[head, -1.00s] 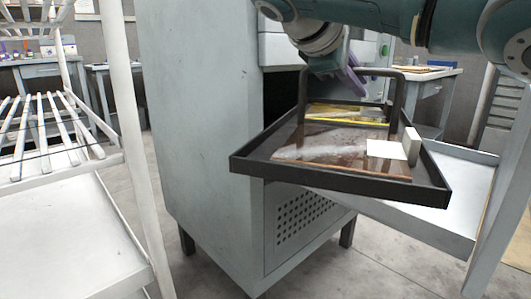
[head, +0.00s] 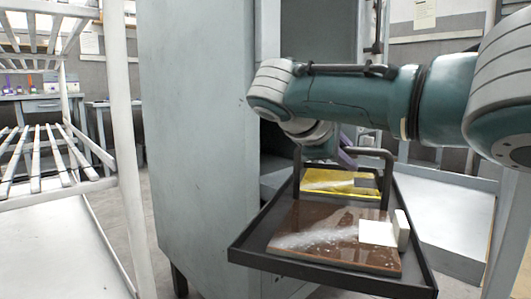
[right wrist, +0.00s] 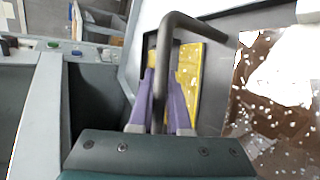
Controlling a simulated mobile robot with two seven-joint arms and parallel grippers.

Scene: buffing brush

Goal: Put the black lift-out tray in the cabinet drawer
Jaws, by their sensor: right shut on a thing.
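The black lift-out tray (head: 330,284) hangs in front of the grey cabinet (head: 195,150), apart from the floor. Its upright handle loop (head: 376,152) is gripped by my right gripper (head: 346,155), whose purple fingers are mostly hidden behind my arm. In the right wrist view the purple fingers (right wrist: 160,98) are shut around the dark handle bar. The tray holds a brown board (head: 315,233) with white dust, a pale block (head: 402,229) and a yellow item (head: 325,183). The cabinet's dark opening (head: 272,148) is partly hidden by my arm; I cannot clearly make out the drawer. My left gripper is out of view.
A white slatted rack (head: 125,150) stands at the left, near the cabinet's side. A pale flat shelf (head: 450,215) lies to the right of the tray, with a grey post at the far right. Workbenches (head: 40,107) stand farther back.

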